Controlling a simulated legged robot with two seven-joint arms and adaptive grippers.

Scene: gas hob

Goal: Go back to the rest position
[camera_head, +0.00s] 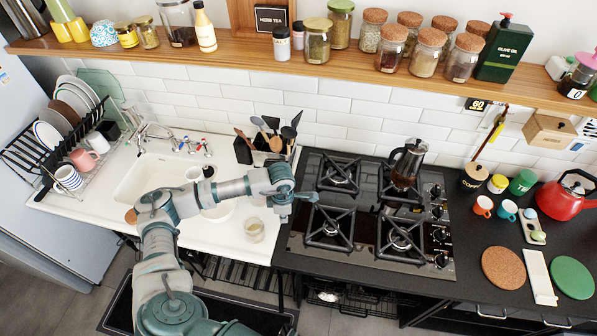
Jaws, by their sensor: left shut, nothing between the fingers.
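My left arm reaches in from the bottom left across the white sink counter. My left gripper (304,196) is shut and empty, above the left edge of the gas hob (372,252). It points right, near the front left burner (331,226). A dark glass coffee pot (406,166) stands upright on the back right burner, apart from the gripper. The black knobs (438,234) run down the hob's right side. My right gripper is not in view.
A black utensil holder (262,150) stands behind my left forearm. A glass (254,230) stands on the counter in front of it. A dish rack (75,165) is at the left. A red kettle (566,198) and cork mat (503,268) are at the right. A jar shelf (230,47) spans the back.

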